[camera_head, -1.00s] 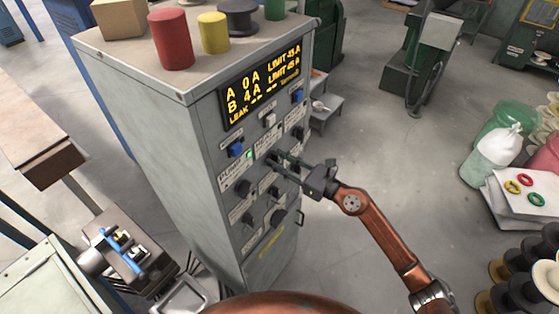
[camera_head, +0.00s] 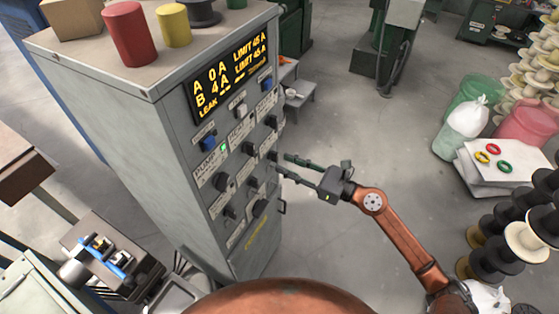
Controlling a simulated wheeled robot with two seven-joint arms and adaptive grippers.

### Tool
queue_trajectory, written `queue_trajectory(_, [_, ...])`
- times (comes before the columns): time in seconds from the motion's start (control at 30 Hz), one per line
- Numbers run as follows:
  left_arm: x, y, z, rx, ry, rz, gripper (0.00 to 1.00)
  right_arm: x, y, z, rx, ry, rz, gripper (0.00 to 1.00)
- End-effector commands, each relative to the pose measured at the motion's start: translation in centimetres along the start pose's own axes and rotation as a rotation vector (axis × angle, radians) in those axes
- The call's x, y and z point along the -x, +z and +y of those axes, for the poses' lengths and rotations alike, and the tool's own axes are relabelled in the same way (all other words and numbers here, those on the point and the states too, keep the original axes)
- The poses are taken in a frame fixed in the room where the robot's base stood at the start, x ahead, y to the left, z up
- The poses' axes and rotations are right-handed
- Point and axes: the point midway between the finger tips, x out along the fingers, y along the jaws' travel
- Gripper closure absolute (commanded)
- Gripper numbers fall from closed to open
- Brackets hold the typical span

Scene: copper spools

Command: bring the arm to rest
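My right gripper (camera_head: 282,164) reaches in from the right on a copper-coloured arm (camera_head: 405,235). Its two thin dark fingers are spread apart with nothing between them. They point left at the knob panel of a tall grey cabinet (camera_head: 140,150). The fingertips overlap the panel's right edge in the view, near the dark knobs; a gap seems to lie between, but its depth is hard to judge. The cabinet's lit display (camera_head: 230,78) reads A 0 A and B 4 A, with limits beside them. My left gripper is not seen.
A red cylinder (camera_head: 129,33), a yellow cylinder (camera_head: 174,25) and a cardboard box (camera_head: 72,18) stand on the cabinet. Bags, a white stack (camera_head: 492,168) with coloured rings and dark spools (camera_head: 494,258) stand at right. Floor (camera_head: 345,120) behind the gripper is clear.

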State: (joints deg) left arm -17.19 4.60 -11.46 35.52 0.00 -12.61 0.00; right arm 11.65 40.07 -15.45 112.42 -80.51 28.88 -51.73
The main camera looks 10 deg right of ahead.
Motion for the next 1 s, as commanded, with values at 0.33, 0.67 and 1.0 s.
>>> queue_trajectory(0.33, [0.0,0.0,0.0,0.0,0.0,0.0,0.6,0.1,0.1,0.0,0.001,0.0,-0.001,0.72])
queue_trajectory(0.67, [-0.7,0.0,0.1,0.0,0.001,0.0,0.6,0.3,-2.3,-2.3,-0.129,-0.045,-0.014,0.72])
queue_trajectory(1.0, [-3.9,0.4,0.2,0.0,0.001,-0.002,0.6,5.3,-20.7,-15.0,-0.933,-0.375,-0.143,0.72])
